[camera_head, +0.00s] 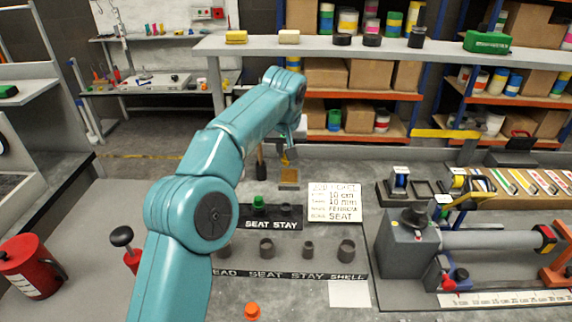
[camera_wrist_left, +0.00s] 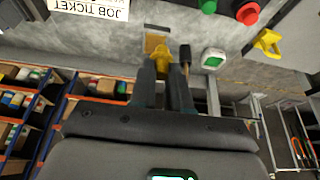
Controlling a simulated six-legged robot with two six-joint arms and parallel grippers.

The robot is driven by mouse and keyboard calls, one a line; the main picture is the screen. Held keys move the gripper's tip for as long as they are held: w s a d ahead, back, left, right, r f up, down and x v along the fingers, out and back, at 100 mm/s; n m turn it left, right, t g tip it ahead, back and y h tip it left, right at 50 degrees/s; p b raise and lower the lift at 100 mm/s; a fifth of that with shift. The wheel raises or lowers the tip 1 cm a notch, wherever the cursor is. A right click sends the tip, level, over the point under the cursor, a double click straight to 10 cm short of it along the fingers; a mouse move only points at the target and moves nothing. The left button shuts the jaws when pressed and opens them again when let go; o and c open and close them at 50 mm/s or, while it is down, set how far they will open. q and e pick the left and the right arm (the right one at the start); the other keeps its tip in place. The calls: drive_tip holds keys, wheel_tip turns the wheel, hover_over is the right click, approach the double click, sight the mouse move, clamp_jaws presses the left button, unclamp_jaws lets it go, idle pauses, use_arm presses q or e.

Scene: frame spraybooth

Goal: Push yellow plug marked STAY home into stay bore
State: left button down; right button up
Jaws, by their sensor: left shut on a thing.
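My left gripper (camera_head: 290,155) is at the far middle of the bench, above a yellow-brown square (camera_head: 289,177). In the left wrist view the fingers (camera_wrist_left: 165,80) are shut on a yellow piece (camera_wrist_left: 161,54), apparently the plug; its STAY mark cannot be read. A small dark block labelled SEAT STAY (camera_head: 270,225) stands nearer; a green plug (camera_head: 259,201) is at its SEAT side and a dark round spot (camera_head: 285,210) at its STAY side. A nearer rack (camera_head: 290,273) labelled SEAT, STAY and SHELL has a row of round sockets, including one above STAY (camera_head: 308,249). My right gripper is not seen.
A job ticket (camera_head: 335,202) stands right of the small block. A grey fixture with a tube (camera_head: 490,239) fills the right side. An orange plug (camera_head: 252,311) is at the near edge. A dark-handled tool (camera_head: 261,160) stands just left of the gripper.

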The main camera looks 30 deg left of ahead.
use_arm(q)
wheel_tip(320, 180, up, 3)
drive_tip(key=shift+r+p, duration=0.1)
drive_tip(key=shift+p, duration=0.45)
drive_tip(key=shift+w+r, duration=0.1)
drive_tip(key=shift+r, duration=0.1)
drive_tip(key=shift+w, duration=0.25)
